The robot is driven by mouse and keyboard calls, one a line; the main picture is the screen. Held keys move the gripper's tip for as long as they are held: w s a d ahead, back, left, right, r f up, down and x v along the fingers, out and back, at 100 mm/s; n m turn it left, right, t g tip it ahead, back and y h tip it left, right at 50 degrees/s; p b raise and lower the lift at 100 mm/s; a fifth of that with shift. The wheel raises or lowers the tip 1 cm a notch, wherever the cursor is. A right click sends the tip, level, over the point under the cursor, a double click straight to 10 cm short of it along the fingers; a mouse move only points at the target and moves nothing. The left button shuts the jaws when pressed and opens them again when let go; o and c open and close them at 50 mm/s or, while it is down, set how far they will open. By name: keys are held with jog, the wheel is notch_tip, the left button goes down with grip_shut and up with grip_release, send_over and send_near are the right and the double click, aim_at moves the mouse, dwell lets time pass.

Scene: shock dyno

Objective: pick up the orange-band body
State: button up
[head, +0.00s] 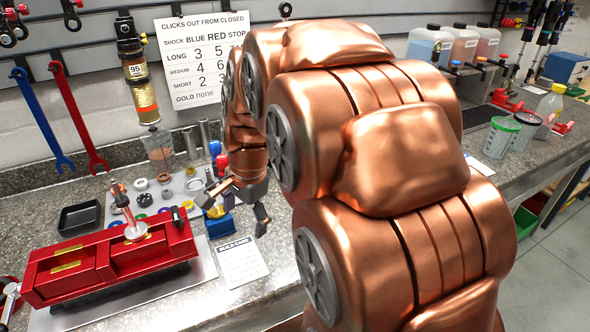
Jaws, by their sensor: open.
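My gripper (240,208) is open above the bench, at the left of my copper-coloured arm. One finger is near a yellow-and-blue piece (220,208) and the other hangs to the right, above the grey bench top. Nothing shows between the fingers.
A red two-bay fixture (75,268) with an upright rod stands at the front left. A black tray (79,217), small rings and a white build card (240,262) lie nearby. A gold shock (137,75) hangs on the wall. Bottles (428,45) stand at the back right.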

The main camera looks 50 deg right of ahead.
jog(key=w+d+m+t, duration=0.1)
jog(key=w+d+m, duration=0.1)
jog(key=d+m, duration=0.3)
jog(key=w+d+m+t+h+b, duration=0.1)
jog(key=w+d+m, duration=0.2)
jog(key=d, duration=0.9)
jog(key=w+d+m+t+h, duration=0.1)
jog(key=w+d+m, duration=0.2)
jog(key=d+m, duration=0.5)
jog(key=shift+d+r+m+b, duration=0.25)
jog(key=shift+m+b, duration=0.05)
jog(key=shift+m, duration=0.1)
jog(key=shift+w+d+f, duration=0.2)
jog(key=shift+f, duration=0.05)
jog(key=shift+a+p+x, duration=0.2)
jog(key=shift+p+x, duration=0.9)
jog(key=shift+x, duration=2.45)
jog(key=shift+w, duration=0.15)
jog(key=shift+c, duration=0.4)
grip_shut()
jog(key=shift+r, duration=0.1)
